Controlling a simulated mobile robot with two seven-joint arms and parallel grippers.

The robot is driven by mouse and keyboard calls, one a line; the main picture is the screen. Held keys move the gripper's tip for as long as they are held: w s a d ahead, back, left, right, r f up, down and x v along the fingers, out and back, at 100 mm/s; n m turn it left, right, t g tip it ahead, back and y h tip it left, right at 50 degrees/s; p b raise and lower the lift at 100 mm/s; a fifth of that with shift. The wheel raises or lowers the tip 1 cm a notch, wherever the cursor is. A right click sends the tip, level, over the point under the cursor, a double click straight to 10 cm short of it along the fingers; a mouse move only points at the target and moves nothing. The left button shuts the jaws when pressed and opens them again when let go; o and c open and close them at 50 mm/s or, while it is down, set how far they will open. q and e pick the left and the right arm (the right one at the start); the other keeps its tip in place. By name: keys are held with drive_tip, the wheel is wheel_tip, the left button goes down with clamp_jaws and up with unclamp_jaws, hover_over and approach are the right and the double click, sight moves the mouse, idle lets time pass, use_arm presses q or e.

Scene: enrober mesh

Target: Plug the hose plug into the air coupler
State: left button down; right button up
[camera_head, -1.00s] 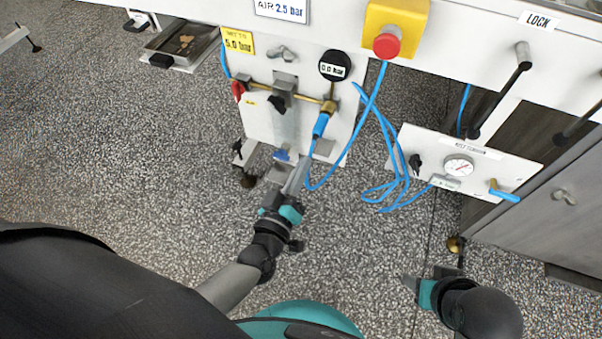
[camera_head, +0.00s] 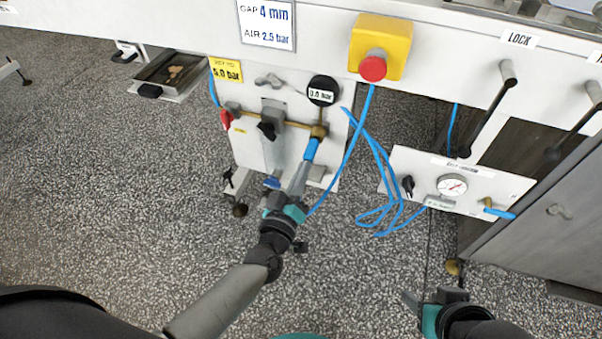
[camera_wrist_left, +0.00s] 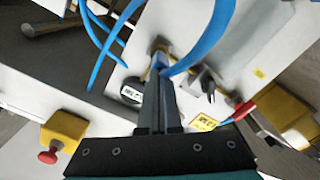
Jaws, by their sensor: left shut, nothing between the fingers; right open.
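The blue hose plug (camera_head: 311,149) sits in line with the brass air coupler (camera_head: 319,131) below the dark round gauge on the white panel. They appear to touch; I cannot tell how deeply the plug is seated. My left gripper (camera_head: 303,167) is shut and empty, its fingertips just below the plug, at or very near its lower end. In the left wrist view the shut fingers (camera_wrist_left: 160,75) point at the blue hose and the brass part, covering much of the plug. My right gripper (camera_head: 430,299) is open and empty at the bottom right, far from the panel.
The blue hose (camera_head: 349,160) loops right of the plug toward a lower panel with a pressure gauge (camera_head: 452,186). A red-handled valve (camera_head: 226,119) is left of the coupler. A yellow box with a red button (camera_head: 373,68) is above right. The speckled floor between my arms is clear.

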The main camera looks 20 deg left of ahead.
use_arm(q)
drive_tip(key=shift+w+r, duration=0.1)
drive_tip(key=shift+w, duration=0.3)
use_arm(e)
drive_tip(key=shift+s, duration=0.1)
drive_tip(key=shift+r, duration=0.1)
use_arm(q)
drive_tip(key=s+p, duration=0.4)
drive_tip(key=s, duration=1.3)
drive_tip(key=shift+s+a, duration=0.25)
drive_tip(key=shift+s, duration=0.15)
use_arm(e)
wheel_tip(320, 180, down, 8)
drive_tip(key=s+g, duration=0.1)
drive_tip(key=g, duration=0.1)
drive_tip(key=shift+d, duration=0.4)
